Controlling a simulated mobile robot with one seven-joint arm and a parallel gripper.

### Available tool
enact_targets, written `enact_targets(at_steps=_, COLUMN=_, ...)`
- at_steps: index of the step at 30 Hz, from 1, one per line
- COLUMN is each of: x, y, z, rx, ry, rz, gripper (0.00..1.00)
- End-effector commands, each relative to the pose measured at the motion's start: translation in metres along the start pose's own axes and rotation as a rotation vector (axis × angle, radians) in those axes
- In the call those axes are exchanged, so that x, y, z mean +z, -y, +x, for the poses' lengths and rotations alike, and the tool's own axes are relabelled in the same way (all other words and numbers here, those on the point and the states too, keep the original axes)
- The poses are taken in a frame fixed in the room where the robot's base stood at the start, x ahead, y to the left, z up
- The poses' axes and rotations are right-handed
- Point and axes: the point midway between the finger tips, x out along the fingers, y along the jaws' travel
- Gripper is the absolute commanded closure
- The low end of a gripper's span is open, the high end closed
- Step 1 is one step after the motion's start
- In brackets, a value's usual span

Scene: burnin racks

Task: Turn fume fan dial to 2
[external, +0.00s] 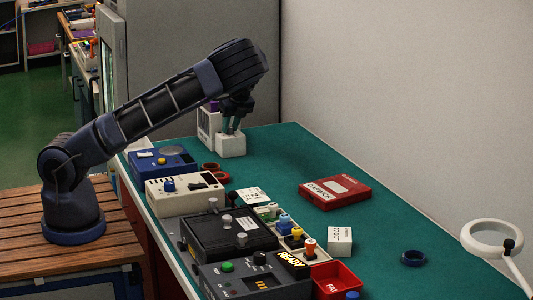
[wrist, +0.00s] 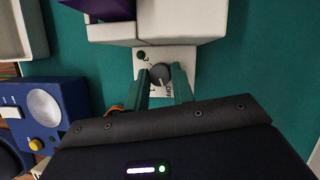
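The fume fan dial (wrist: 160,74) is a dark round knob with a light pointer mark on a white panel (wrist: 186,56). I cannot tell whether the fingers touch the knob. The gripper also shows in the external view (external: 232,127).
A larger white housing (wrist: 180,22) with a purple thing (wrist: 103,9) stands right behind the panel. A blue device (wrist: 52,112) lies to the left. Cream and black instrument boxes (external: 186,191) line the near table edge. Green table right of the unit is clear.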

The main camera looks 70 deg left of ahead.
Motion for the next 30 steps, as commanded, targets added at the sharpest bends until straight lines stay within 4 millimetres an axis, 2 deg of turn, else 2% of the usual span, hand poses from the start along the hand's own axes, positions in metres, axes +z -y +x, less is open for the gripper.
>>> enact_targets(at_steps=1, x=0.0001, y=0.0002, z=-0.0002, rx=0.000, ry=0.000, rz=0.000, gripper=0.93)
enact_targets(at_steps=2, x=0.0001, y=0.0002, z=-0.0002, rx=0.000, ry=0.000, rz=0.000, gripper=0.98)
enact_targets(at_steps=14, x=0.0003, y=-0.0003, z=-0.0005, rx=-0.027, ry=0.003, rz=0.061, gripper=0.98)
enact_targets(at_steps=30, x=0.0014, y=-0.0037, z=-0.0007, rx=-0.201, ry=0.020, rz=0.472, gripper=0.98)
